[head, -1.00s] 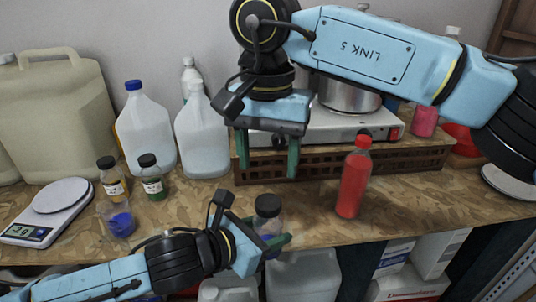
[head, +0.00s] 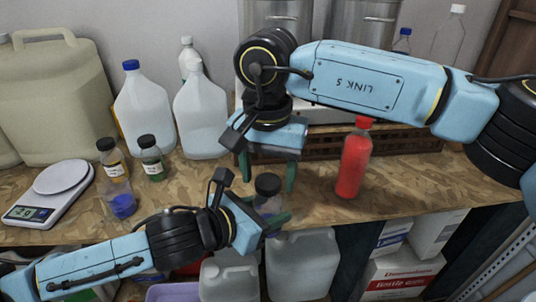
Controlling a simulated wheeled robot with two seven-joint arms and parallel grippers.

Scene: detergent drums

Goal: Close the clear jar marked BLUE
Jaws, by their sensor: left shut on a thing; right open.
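A clear jar (head: 268,204) with a black lid (head: 268,184) on top stands upright near the front edge of the bench. My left gripper (head: 272,222) is shut on the jar's lower body and hides part of it. No marking on the jar is readable, and I cannot tell whether the lid is tight. My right gripper (head: 267,178) is open and points down from above. Its green fingers show on either side of the lid, apart from it in the picture.
An open clear container with blue contents (head: 123,205), two small black-capped bottles (head: 113,161) (head: 151,160) and a scale (head: 50,195) stand left. A red bottle (head: 353,161) stands right. Behind are large jugs (head: 200,120) and a low brown rack (head: 330,148).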

